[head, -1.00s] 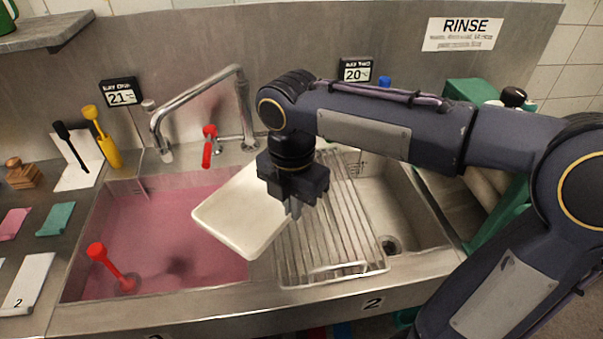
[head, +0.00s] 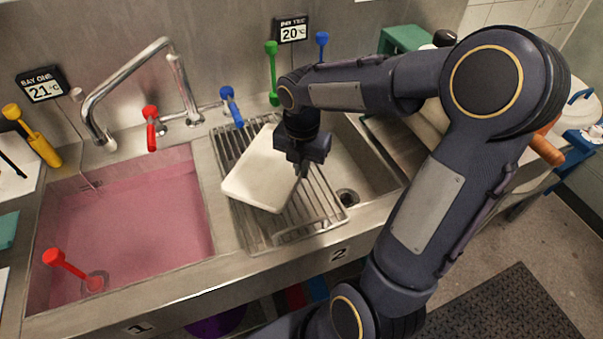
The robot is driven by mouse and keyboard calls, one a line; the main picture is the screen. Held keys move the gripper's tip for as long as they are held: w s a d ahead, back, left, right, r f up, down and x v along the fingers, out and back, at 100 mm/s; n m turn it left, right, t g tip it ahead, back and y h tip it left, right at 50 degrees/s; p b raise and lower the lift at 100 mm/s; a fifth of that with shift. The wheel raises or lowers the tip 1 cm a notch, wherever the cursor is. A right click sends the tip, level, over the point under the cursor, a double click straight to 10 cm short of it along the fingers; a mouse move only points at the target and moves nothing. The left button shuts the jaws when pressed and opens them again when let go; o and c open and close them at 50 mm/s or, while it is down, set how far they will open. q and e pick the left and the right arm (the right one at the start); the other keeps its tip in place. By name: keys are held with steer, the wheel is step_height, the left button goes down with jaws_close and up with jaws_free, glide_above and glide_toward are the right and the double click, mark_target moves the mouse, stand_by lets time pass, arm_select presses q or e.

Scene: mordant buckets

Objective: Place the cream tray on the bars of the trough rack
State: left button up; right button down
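The cream tray (head: 258,178) is a flat, pale, round-cornered tray above the left and middle of the trough rack (head: 325,213). The rack is a steel frame of parallel bars across the second sink bay. My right gripper (head: 302,172) points down at the tray's right edge, its fingers closed on that edge. The fingertips are small and partly hidden. I cannot tell whether the tray's underside touches the bars. Bars show around the tray on the left, front and right. My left gripper is not in view.
The left bay (head: 125,235) holds pink liquid and a red-handled plug (head: 70,268). A bent steel tap (head: 130,85) and red (head: 151,125) and blue (head: 231,105) levers stand behind. The right part of the second bay is bare, with a drain (head: 347,197).

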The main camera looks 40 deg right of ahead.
steer(key=shift+f, duration=1.5)
steer(key=shift+f, duration=0.2)
steer(key=c, duration=1.6)
jaws_free()
steer(key=shift+c, duration=0.2)
steer(key=shift+r, duration=0.15)
